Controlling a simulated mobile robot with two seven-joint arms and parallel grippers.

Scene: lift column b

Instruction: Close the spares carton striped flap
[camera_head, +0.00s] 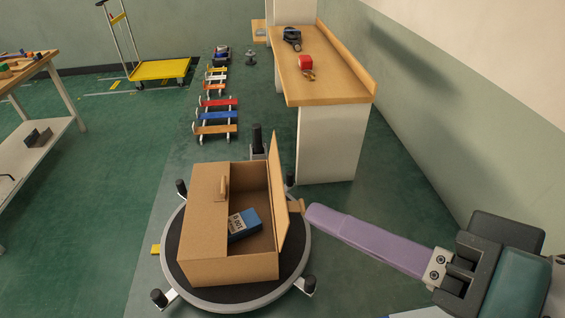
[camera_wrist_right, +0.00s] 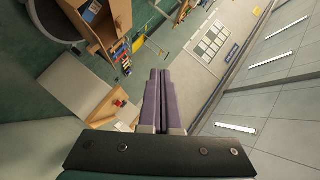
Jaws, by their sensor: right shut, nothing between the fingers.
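The cardboard carton (camera_head: 230,270) stands on a round black platform. A flap (camera_head: 208,210) with a small handle (camera_head: 222,188) lies flat over its left half. The right flap (camera_head: 279,190) stands up, leaning slightly outward, so the right half is open. No stripes show on either flap from here. A blue box (camera_head: 243,224) lies inside. My right gripper (camera_head: 311,213) has long purple fingers, shut and empty, with tips beside a small tan tab (camera_head: 296,206) outside the right flap; contact is unclear. The wrist view shows the shut fingers (camera_wrist_right: 160,75) and the carton (camera_wrist_right: 118,18). My left gripper is out of view.
The platform's grey rim (camera_head: 190,298) has several black-topped posts around it. A wooden-topped bench (camera_head: 330,85) stands behind to the right, near the wall. Several coloured racked items (camera_head: 216,115) and a yellow trolley (camera_head: 160,70) are farther back.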

